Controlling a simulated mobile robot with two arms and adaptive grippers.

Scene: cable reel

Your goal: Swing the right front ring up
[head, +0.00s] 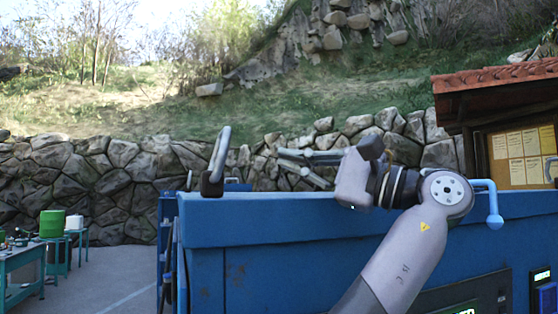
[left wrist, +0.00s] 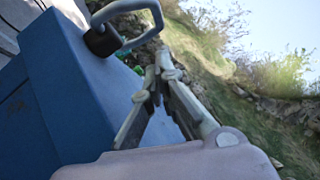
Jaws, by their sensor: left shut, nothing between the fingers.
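A grey metal ring (head: 226,131) stands up, slightly tilted, from a black mount (head: 211,185) on the top edge of a large blue housing (head: 300,222). The ring (left wrist: 128,8) and its mount (left wrist: 103,40) also show at the top of the left wrist view. I cannot tell for sure whether this is the right front ring. My left gripper (head: 281,159) is shut and empty above the housing top, to the right of the ring and apart from it. In the left wrist view its fingertips (left wrist: 161,62) meet below and right of the ring. My right gripper is not in view.
A blue bent bar with a ball end (head: 494,221) is right of my arm. A roofed notice board (head: 520,150) stands behind at right. Green workbenches (head: 22,270) stand on the paved ground at left. A stone wall (head: 110,180) runs behind.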

